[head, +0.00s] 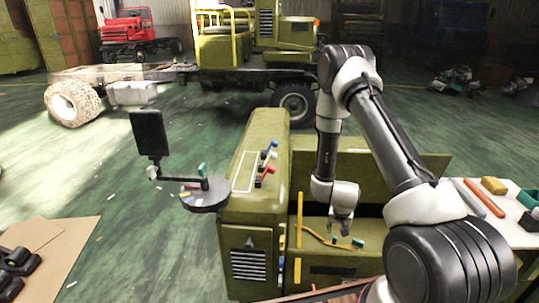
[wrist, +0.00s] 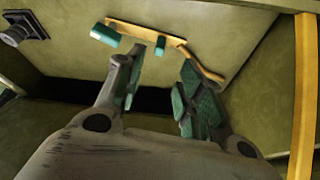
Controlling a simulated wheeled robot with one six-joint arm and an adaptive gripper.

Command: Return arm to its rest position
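My gripper (head: 341,226) hangs at the end of my bent arm, pointing down over the open bay of the olive-green machine body (head: 250,215). In the wrist view my gripper (wrist: 160,75) shows two separated fingers with teal pads and nothing held between them. Beyond the fingertips, a yellow-orange bar with a curved end (wrist: 145,32) lies on the olive surface, with a teal block (wrist: 105,35) at its left end. In the head view the orange strip (head: 318,236) and a teal block (head: 358,243) lie just below and beside my gripper. I cannot tell whether the fingers touch anything.
Walls of the bay stand close around my gripper, with a yellow upright bar (head: 299,220) to its left. A round grey tray (head: 205,195) and a dark screen (head: 149,133) stand left. A white table (head: 510,232) with tools is right.

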